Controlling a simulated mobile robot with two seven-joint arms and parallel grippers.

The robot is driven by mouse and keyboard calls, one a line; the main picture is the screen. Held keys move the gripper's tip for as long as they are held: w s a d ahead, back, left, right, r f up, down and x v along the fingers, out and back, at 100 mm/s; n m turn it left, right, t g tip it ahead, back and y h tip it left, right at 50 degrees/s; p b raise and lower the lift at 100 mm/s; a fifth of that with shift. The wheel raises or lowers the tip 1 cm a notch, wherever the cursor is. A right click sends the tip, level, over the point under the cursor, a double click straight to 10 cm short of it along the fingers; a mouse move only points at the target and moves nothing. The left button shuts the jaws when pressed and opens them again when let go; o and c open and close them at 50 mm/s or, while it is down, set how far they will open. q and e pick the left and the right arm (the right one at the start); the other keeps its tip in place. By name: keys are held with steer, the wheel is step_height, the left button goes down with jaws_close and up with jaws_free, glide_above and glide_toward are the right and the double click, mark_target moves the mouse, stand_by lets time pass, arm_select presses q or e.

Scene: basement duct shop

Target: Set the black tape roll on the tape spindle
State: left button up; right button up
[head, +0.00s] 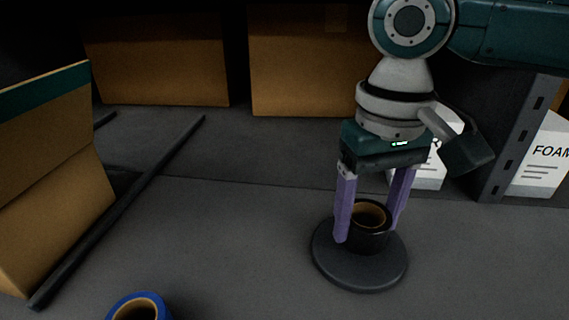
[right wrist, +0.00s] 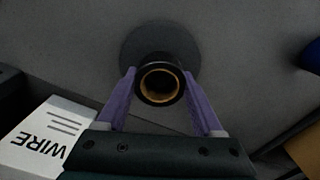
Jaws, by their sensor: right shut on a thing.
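The black tape roll (head: 370,239), with a tan core, is held between the two purple fingers of my right gripper (head: 368,234). In the right wrist view, the roll (right wrist: 160,101) sits between the fingertips with its hole facing the camera. The tape spindle's round dark base (head: 360,276) lies on the grey surface, and the roll is over it in the head view. The base also shows behind the roll in the right wrist view (right wrist: 141,42). No spindle post is distinguishable; I cannot tell whether it is inside the hole or whether the roll touches the base. My left gripper is out of view.
A blue tape roll (head: 139,306) lies at the near left edge. A dark bar (head: 130,205) and an open cardboard box (head: 55,170) are at left. Cardboard boxes (head: 155,72) stand behind; a white FOAM box (head: 541,160) is at right.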

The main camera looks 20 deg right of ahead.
steer(key=shift+f, duration=0.25)
steer(key=shift+r, duration=0.1)
stand_by(0.5)
steer(key=shift+p, duration=0.45)
stand_by(0.5)
steer(key=shift+p, duration=0.75)
steer(key=shift+f, duration=0.65)
